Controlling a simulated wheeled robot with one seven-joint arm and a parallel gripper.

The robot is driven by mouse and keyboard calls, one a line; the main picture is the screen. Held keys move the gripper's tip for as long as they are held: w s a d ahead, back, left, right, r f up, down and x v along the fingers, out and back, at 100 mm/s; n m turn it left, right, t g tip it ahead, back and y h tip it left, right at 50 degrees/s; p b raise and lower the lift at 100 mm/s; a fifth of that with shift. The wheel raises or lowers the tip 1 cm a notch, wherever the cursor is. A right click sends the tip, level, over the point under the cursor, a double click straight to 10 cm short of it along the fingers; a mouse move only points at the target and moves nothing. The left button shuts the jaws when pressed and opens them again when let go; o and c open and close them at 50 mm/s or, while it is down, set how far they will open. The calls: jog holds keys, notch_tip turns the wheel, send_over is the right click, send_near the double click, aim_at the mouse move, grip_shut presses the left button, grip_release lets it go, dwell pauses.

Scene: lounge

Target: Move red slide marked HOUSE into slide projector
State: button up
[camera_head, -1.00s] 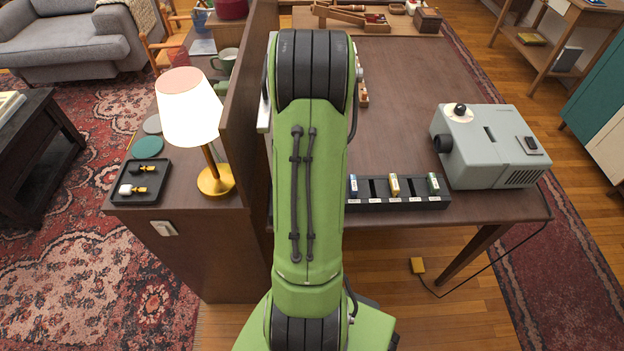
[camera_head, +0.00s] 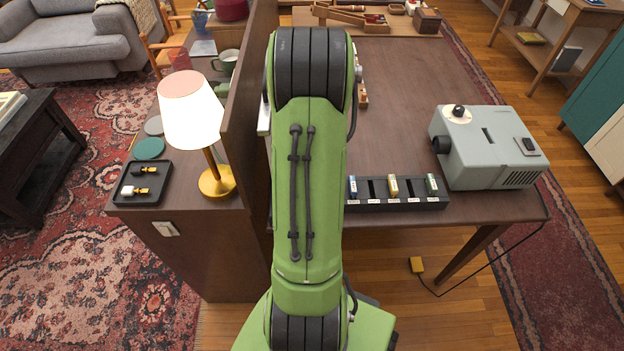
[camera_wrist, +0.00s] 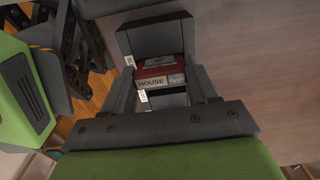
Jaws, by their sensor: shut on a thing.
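The red slide (camera_wrist: 158,70) with a white label reading HOUSE shows in the wrist view, between the dark fingers of my gripper (camera_wrist: 160,82). My gripper is shut on it. In the head view my green arm hides both the gripper and this slide. The slide projector (camera_head: 486,160) is a pale grey box on the right side of the table, with a dark slot in its top and a black lens facing left. A black slide rack (camera_head: 405,204) lies along the table's front edge, its left end hidden by my arm.
Blue (camera_head: 353,188), yellow (camera_head: 393,187) and green (camera_head: 432,184) slides stand in the rack. A lit lamp (camera_head: 190,110) and a black tray (camera_head: 128,197) stand left of a wooden partition (camera_head: 246,100).

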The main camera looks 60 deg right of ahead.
jog(key=shift+r+p, duration=2.15)
jog(key=shift+r, duration=0.65)
